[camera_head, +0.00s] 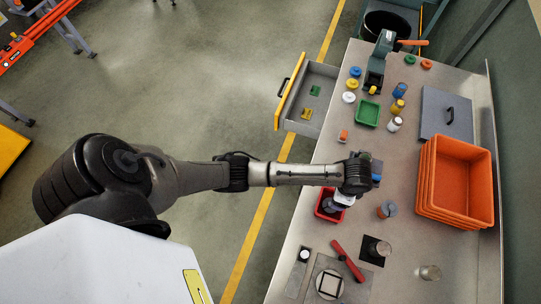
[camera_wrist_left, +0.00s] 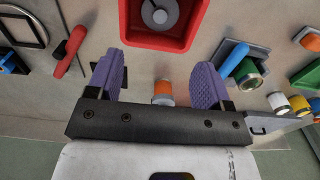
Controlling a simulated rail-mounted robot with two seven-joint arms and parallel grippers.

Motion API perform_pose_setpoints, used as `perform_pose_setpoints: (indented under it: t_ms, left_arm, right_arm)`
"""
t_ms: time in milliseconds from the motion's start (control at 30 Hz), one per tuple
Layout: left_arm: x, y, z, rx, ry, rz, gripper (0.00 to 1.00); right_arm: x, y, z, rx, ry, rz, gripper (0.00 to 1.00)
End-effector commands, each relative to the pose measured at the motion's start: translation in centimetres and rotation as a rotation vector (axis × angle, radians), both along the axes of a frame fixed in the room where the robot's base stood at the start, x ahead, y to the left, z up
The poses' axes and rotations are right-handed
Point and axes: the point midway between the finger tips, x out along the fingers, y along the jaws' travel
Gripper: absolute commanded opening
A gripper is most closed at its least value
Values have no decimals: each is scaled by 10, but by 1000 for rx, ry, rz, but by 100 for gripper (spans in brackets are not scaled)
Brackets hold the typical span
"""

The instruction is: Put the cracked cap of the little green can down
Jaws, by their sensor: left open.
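My left gripper (camera_wrist_left: 163,85) has purple fingers that stand apart with nothing held between them. In the head view it (camera_head: 350,190) hangs over the bench beside the red tray (camera_head: 322,217). In the wrist view a grey round cap-like disc with a lighter centre (camera_wrist_left: 159,14) lies inside the red tray (camera_wrist_left: 190,38); I cannot make out a crack. A small orange-banded can (camera_wrist_left: 163,90) shows beyond the gap between the fingers. My right gripper is not in view.
A stacked orange crate (camera_head: 429,195) stands on the right side of the bench. A red-handled tool (camera_head: 348,260) lies near the front. A green tray (camera_head: 367,114), coloured cans and loose caps (camera_head: 349,97) lie farther back. An open drawer (camera_head: 318,92) juts out left.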

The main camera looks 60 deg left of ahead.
Motion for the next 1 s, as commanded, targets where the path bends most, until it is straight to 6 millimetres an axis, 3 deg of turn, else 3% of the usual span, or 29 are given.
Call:
perform_pose_setpoints:
  t_ms: [167, 333, 500, 700, 833, 1000]
  left_arm:
    - [-33, -8, -11, -52, -20, 41, 74]
    - [-96, -8, -15, -139, -83, 179, 74]
    - [-159, 15, -5, -179, -154, 365, 74]
    - [-217, 50, 17, -162, -232, 548, 74]
    - [-240, 67, 29, -140, -266, 622, 74]
    - [-253, 78, 38, -123, -289, 664, 74]
  right_arm:
    - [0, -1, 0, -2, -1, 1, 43]
    - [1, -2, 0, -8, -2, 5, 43]
    - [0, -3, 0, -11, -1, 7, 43]
    - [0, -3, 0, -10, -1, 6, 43]
    - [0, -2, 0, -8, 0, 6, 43]
    - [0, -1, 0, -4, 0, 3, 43]
